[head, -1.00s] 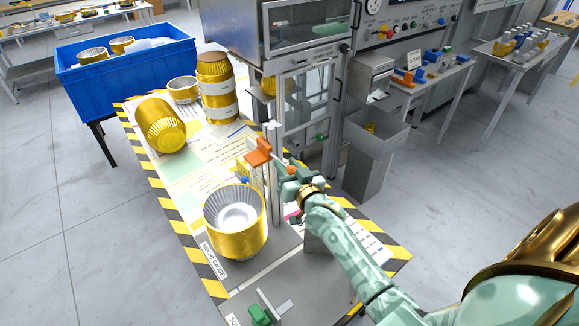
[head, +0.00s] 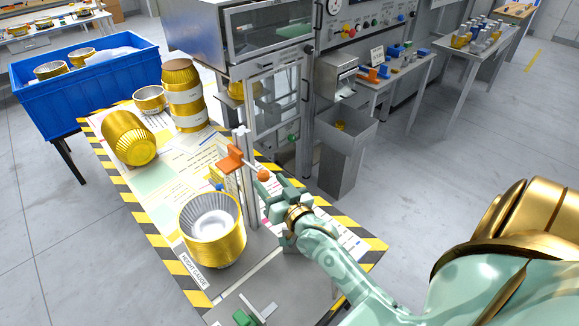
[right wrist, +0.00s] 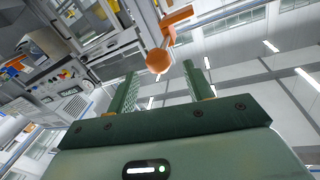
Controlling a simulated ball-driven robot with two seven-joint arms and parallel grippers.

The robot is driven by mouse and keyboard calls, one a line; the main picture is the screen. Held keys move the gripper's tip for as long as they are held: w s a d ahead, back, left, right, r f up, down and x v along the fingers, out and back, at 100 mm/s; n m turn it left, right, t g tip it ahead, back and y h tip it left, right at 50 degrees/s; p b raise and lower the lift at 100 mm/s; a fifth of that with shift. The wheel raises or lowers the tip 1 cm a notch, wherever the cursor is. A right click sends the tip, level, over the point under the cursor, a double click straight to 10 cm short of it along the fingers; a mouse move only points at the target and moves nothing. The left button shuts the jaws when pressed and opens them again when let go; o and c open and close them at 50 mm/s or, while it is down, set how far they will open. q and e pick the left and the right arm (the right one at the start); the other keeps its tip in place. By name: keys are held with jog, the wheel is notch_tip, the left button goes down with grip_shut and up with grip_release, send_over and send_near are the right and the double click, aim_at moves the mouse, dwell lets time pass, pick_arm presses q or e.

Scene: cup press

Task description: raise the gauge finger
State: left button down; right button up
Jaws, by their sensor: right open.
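The height gauge has an upright grey post (head: 250,195) on the striped table. Its orange finger (head: 229,158) sits on the upper part of the post, and a thin rod runs from it to an orange ball knob (head: 263,174). The knob also shows in the right wrist view (right wrist: 158,61), beyond and between the fingertips. My right gripper (head: 268,187) is open and empty, just below the knob; I see no contact. A gold fluted cup (head: 212,243) with a pale inside stands upright left of the post. My left gripper is out of view.
A gold cup (head: 129,138) lies tilted at the back left, beside a stack of gold cups (head: 184,97). A blue crate (head: 95,93) stands behind. The press cabinet (head: 272,95) rises behind the gauge. A green-handled part (head: 244,317) lies at the front.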

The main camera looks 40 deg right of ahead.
jog(key=s+a, duration=0.1)
jog(key=s, duration=0.8)
jog(key=shift+s+p, duration=0.3)
jog(key=shift+p, duration=0.05)
jog(key=s+a+f+n+g, duration=0.1)
jog(key=s+f+g, duration=0.2)
jog(key=f, duration=0.7)
jog(key=s+a+f+n+g+y, duration=0.1)
jog(key=s+a+f+g, duration=0.1)
jog(key=s+f, duration=0.4)
jog(key=s+a+f+n+g+y, duration=0.1)
jog(key=s+f+g, duration=0.3)
jog(key=f, duration=0.9)
jog(key=shift+s+a+f+n, duration=0.2)
jog(key=shift+a+f+n, duration=0.1)
jog(key=shift+a+n, duration=0.15)
jog(key=s+f+n+g, duration=0.1)
jog(key=s+f, duration=0.3)
jog(key=s, duration=0.4)
jog(key=s+a+f+n+g+b, duration=0.1)
jog(key=s+f+g, duration=0.3)
jog(key=s, duration=0.4)
jog(key=s+f+n+g, duration=0.1)
jog(key=s+f+g, duration=0.2)
jog(key=s+f, duration=0.3)
jog(key=shift+s+a, duration=0.25)
jog(key=shift+s, duration=0.85)
jog(key=shift+n, duration=0.25)
